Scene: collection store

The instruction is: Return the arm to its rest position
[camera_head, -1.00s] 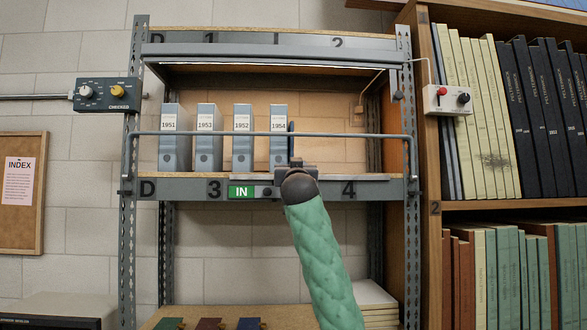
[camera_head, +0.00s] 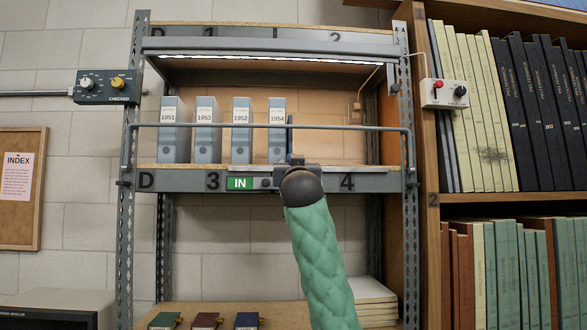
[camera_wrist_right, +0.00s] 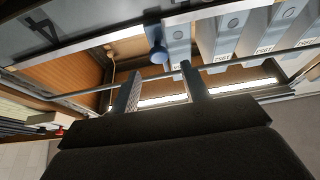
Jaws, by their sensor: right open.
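My right arm (camera_head: 322,265), in a green quilted sleeve, reaches up to the shelf edge in the head view. My right gripper (camera_wrist_right: 161,70) is open in the wrist view, its two fingers apart with no object seen between them. In the head view it is mostly hidden behind its dark wrist, at the shelf edge between the green IN sign (camera_head: 240,183) and the number 4. Grey file boxes marked 1951, 1953, 1952 and 1954 (camera_head: 279,130) stand upright on the shelf. A narrow blue item (camera_head: 290,132) shows just right of 1954. My left gripper is not in view.
A grey rail (camera_head: 220,126) crosses in front of the boxes. A control box with two knobs (camera_head: 104,87) is at left, and a switch box (camera_head: 444,94) at right. A wooden bookcase (camera_head: 431,170) stands at right. Several small coloured books (camera_head: 206,321) lie below.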

